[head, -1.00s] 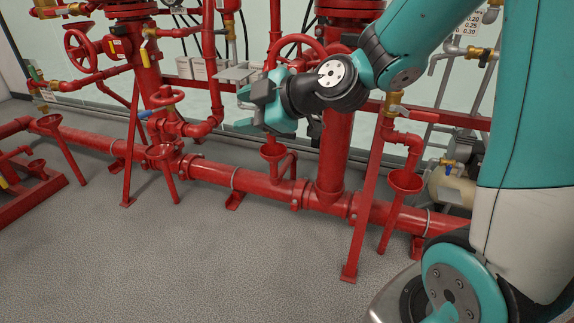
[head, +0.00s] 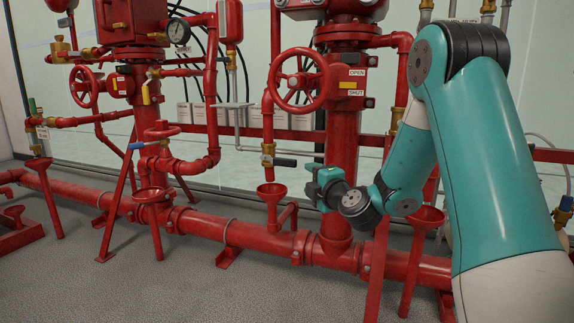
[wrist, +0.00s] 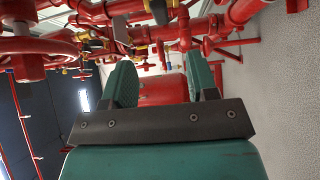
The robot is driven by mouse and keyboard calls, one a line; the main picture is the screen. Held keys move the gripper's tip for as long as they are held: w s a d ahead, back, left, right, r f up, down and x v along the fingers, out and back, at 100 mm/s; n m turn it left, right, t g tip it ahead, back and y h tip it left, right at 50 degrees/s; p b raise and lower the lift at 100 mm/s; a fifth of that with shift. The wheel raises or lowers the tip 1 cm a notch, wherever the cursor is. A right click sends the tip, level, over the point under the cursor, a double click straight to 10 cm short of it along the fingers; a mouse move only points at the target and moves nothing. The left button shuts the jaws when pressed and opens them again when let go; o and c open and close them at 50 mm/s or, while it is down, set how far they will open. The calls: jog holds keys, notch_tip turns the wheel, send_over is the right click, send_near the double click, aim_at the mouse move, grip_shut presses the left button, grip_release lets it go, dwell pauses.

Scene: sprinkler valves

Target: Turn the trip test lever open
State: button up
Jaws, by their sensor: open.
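No lever in view carries a readable trip test label. Closest to my gripper is a dark lever (head: 285,162) pointing right from a brass valve (head: 268,151) above a red funnel. Other levers are a blue-handled one (head: 144,145) and a yellow one (head: 146,95), both farther left. My gripper (head: 313,184) is in front of the thick red riser, below and right of the dark lever and apart from it. In the wrist view my gripper (wrist: 163,78) shows two teal fingers spread apart with nothing held between them; red pipe lies beyond.
A red handwheel (head: 297,80) with OPEN and SHUT labels is above my gripper. Red funnels (head: 271,190) and a long horizontal red pipe (head: 205,226) lie low in front. Another funnel (head: 428,217) stands right, close to my arm. The grey floor (head: 170,285) in front is clear.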

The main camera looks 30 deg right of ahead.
aim_at(289, 164)
jog(key=w+p, duration=0.1)
jog(key=w, duration=0.3)
jog(key=w+d, duration=0.1)
jog(key=w, duration=0.4)
jog(key=w+p, duration=0.1)
jog(key=w, duration=0.3)
jog(key=shift+w+d+p, duration=0.25)
jog(key=shift+w+p, duration=0.05)
jog(key=shift+w, duration=0.05)
jog(key=shift+w+d, duration=0.1)
jog(key=shift+w, duration=0.5)
grip_shut()
